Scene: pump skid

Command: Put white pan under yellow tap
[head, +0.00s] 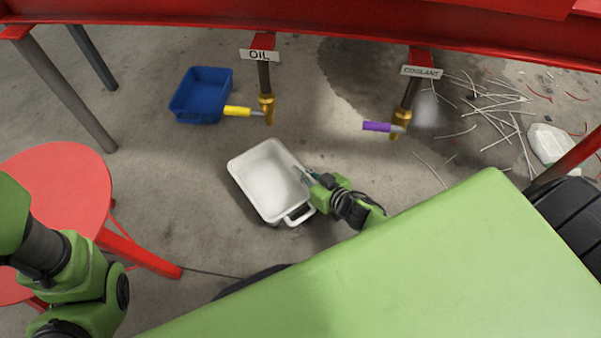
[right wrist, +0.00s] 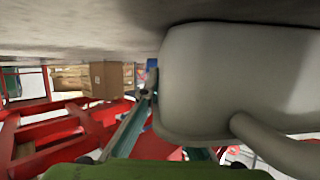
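The white pan (head: 262,187) lies on the concrete floor, tilted in the picture, with a handle at its near end. It also shows large and close in the right wrist view (right wrist: 235,75). The yellow tap (head: 238,111) has a yellow handle on a brass body below the OIL sign, above and left of the pan. My right gripper (head: 305,175) is at the pan's right rim, its fingers apart. In the right wrist view, the pan partly hides one finger; contact with the rim is unclear. My left arm is at lower left, its gripper out of view.
A blue pan (head: 201,97) sits left of the yellow tap. A purple-handled tap (head: 378,127) hangs under the COOLANT sign. A red stool (head: 62,185) stands at left. Loose white strips (head: 500,105) and a white jug (head: 550,146) lie at right. Red beams (head: 330,25) cross above.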

